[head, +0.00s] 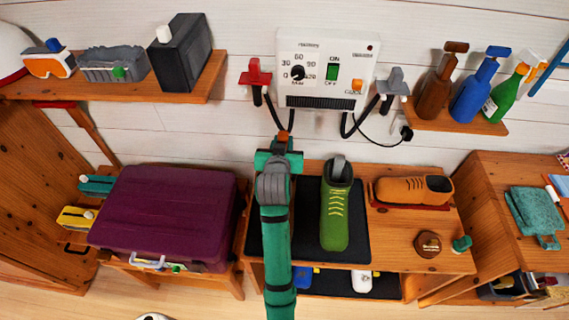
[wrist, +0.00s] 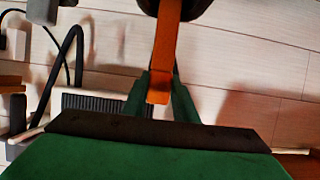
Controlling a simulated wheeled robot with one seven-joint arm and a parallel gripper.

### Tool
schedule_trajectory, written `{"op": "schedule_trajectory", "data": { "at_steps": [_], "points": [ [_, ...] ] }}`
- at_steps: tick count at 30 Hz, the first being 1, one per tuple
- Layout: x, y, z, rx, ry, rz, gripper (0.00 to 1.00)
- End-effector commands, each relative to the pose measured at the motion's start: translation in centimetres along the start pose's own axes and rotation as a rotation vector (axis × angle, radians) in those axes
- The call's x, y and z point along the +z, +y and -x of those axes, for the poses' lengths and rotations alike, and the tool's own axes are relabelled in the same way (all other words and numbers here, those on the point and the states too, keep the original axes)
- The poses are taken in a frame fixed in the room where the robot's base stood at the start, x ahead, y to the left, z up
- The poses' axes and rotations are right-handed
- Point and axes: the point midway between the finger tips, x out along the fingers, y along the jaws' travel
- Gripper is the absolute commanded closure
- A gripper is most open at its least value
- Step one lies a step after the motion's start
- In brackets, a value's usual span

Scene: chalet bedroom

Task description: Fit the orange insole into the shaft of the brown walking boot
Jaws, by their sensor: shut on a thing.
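My gripper (head: 280,152) is raised in front of the wall, left of the green boot (head: 335,220), with its arm reaching up from below. In the wrist view my gripper (wrist: 160,88) is shut on the orange insole (wrist: 167,45), a narrow strip standing out between its green fingers. A small orange part of the insole (head: 283,137) shows at the gripper's tip in the head view.
The wall dryer (head: 328,70), with a red nozzle (head: 256,76) and a grey nozzle (head: 394,82) on hoses, is close behind my gripper. A dark mat (head: 355,250) lies under the green boot. A purple suitcase (head: 165,215) stands left, and a round brown tin (head: 428,243) right.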

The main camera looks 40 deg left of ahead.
Motion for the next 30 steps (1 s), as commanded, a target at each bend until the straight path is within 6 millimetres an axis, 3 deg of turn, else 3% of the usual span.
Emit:
{"op": "schedule_trajectory", "data": {
  "at_steps": [1, 6, 19, 30],
  "points": [
    [1.3, 0.0, -0.5, 0.001, -0.004, 0.0, 1.0],
    [4.0, 0.1, -1.6, 0.002, -0.002, 0.001, 1.0],
    [8.1, 0.2, -3.3, 0.003, -0.002, 0.0, 1.0],
    [8.7, 0.2, -3.6, 0.003, 0.001, 0.0, 1.0]
  ]
}}
